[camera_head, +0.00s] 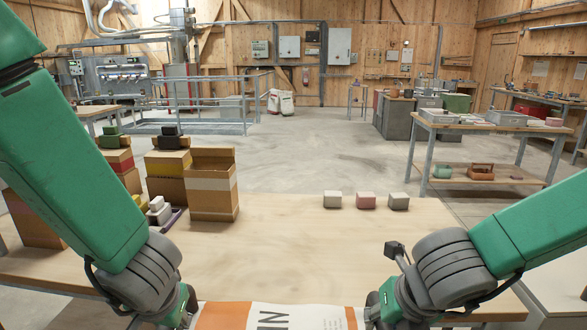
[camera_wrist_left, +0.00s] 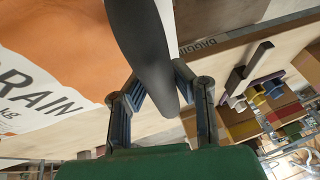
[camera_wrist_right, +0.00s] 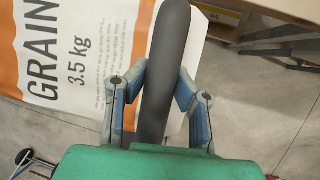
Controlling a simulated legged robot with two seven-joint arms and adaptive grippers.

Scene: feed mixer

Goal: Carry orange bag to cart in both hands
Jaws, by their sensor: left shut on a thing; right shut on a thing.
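The orange and white grain bag (camera_head: 270,316) shows at the bottom centre of the head view, between my two grippers. Its printed face fills much of the left wrist view (camera_wrist_left: 60,60) and the right wrist view (camera_wrist_right: 85,50). My left gripper (camera_head: 188,308) is shut on the bag's left side, my right gripper (camera_head: 378,308) on its right side. A dark grey rounded bar lies between the fingers in the left wrist view (camera_wrist_left: 145,45) and in the right wrist view (camera_wrist_right: 168,60); it hides the exact contact. I cannot make out the cart for certain.
A wooden table (camera_head: 300,240) stands in front of me, its middle clear. It bears an open cardboard box (camera_head: 213,187) at left and three small blocks (camera_head: 365,201) at the back. A metal-legged workbench (camera_head: 490,125) stands at right. Open concrete floor (camera_head: 320,150) lies beyond.

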